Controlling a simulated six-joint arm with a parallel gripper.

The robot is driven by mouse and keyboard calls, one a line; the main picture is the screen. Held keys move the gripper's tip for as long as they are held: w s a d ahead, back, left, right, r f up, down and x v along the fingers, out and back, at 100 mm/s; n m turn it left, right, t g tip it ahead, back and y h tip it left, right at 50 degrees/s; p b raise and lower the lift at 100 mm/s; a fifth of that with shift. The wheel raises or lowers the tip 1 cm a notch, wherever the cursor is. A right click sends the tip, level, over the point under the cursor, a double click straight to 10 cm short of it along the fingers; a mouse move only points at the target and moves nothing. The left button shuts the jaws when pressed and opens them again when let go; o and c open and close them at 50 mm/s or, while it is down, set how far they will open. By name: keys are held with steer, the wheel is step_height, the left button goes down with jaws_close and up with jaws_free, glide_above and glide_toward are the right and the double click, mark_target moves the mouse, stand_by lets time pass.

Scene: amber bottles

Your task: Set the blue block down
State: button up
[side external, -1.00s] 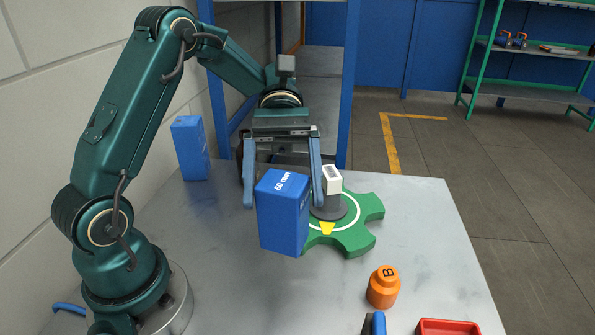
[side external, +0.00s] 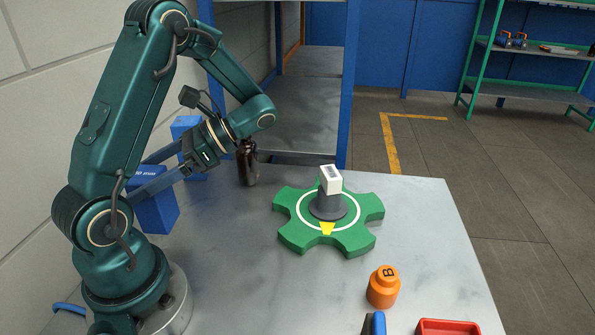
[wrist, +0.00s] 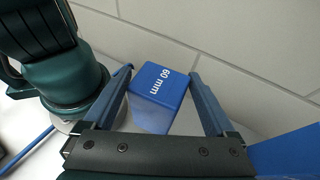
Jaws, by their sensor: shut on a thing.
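The blue block marked "60 mm" (side external: 157,210) is at the left of the table, partly behind my arm in the side view. In the wrist view the blue block (wrist: 160,88) sits between the two blue fingers of my gripper (wrist: 160,76). My gripper (side external: 138,183) is shut on it, tilted and reaching toward the wall side. The block looks roughly upright, at or near the table top; I cannot tell whether its base touches.
A second blue block (side external: 188,132) stands behind, near the wall. A dark amber bottle (side external: 247,165) stands near the shelf. A green gear-shaped fixture (side external: 292,235) carries a grey post with a white labelled block (side external: 330,181).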

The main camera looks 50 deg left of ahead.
steer(key=a+r+m+t+y, duration=0.1)
steer(key=a, duration=0.2)
steer(key=s+a+r+m+t+y, duration=0.1)
steer(key=a+r+m+y, duration=0.1)
steer(key=s+a+r+m+t+y, duration=0.1)
steer(key=a+r+m+y, duration=0.1)
steer(key=a, duration=0.1)
steer(key=shift+s+a, duration=0.2)
steer(key=shift+a, duration=0.15)
steer(key=shift+m, duration=0.3)
steer(key=shift+w+d+f, duration=0.25)
steer(key=shift+w+f, duration=1.45)
steer(key=shift+w, duration=0.15)
steer(key=shift+w+d+f, duration=0.3)
steer(key=shift+w+f, duration=1.45)
steer(key=shift+w, duration=0.15)
steer(key=shift+w+d+f, duration=0.25)
steer(key=shift+w+f, duration=1.45)
steer(key=shift+w, duration=0.15)
steer(key=o, duration=1.3)
steer(key=shift+f, duration=0.1)
